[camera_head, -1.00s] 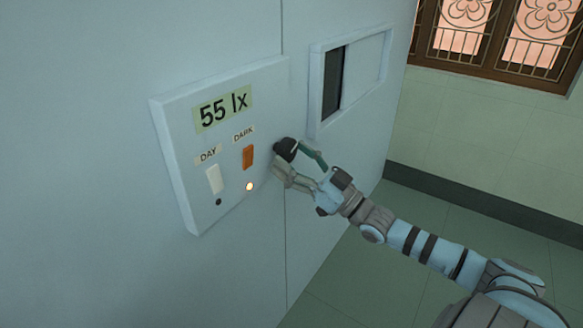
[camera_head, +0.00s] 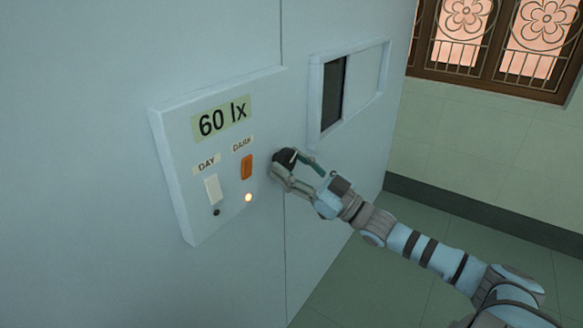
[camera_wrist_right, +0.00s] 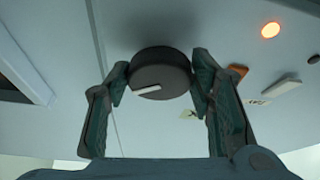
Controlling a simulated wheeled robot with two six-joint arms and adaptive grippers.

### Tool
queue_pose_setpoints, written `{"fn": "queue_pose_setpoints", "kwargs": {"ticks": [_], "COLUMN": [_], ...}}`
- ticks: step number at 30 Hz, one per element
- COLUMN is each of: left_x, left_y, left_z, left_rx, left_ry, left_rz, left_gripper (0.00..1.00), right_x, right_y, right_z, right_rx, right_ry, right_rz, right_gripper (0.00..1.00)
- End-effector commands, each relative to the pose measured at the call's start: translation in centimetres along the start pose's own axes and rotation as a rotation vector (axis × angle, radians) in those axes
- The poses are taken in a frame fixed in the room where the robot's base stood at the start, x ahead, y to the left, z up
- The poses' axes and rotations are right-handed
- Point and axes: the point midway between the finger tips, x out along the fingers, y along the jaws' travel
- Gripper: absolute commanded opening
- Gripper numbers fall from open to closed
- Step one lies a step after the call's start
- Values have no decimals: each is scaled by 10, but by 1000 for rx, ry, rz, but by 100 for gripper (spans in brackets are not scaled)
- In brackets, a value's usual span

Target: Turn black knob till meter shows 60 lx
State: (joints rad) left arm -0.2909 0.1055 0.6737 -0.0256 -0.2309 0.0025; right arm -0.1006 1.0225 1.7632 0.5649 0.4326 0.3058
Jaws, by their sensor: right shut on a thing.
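The black knob (camera_head: 286,158) sits at the right side of the wall panel (camera_head: 183,225). The meter (camera_head: 222,119) on the panel reads 60 lx. My right gripper (camera_head: 285,164) is shut on the knob, one finger on each side. In the right wrist view the knob (camera_wrist_right: 160,75) shows a white pointer mark on its face, between the two fingertips of the right gripper (camera_wrist_right: 158,82). My left gripper is not in view.
Left of the knob are a white DAY switch (camera_head: 212,190) and an orange DARK switch (camera_head: 247,167). A lamp (camera_head: 248,197) glows below the orange one. A framed opening (camera_head: 333,95) with a dark gap lies to the upper right. A window (camera_head: 495,45) is beyond.

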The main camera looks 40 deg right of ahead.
Motion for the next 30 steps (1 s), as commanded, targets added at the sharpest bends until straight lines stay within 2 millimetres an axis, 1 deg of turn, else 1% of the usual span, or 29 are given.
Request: {"fn": "queue_pose_setpoints", "kwargs": {"ticks": [3,4,7,15,18,20,27,30], "left_x": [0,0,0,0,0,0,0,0], "left_y": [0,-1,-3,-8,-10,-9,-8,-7], "left_z": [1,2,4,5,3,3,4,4], "left_rx": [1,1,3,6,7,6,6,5], "left_ry": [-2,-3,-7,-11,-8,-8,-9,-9], "left_rz": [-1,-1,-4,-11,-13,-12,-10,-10], "left_gripper": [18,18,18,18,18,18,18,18], "right_x": [-1,-1,-1,0,-5,-12,-57,-69], "right_y": [0,0,0,0,-1,-2,-2,-2], "right_z": [1,1,1,0,1,2,3,2], "right_rx": [2,2,2,3,3,4,3,4], "right_ry": [-4,-4,-3,-2,-3,-6,-12,-8], "right_rz": [1,1,1,1,-3,-7,-5,-5], "right_gripper": [21,52,68,68,68,68,68,68]}}
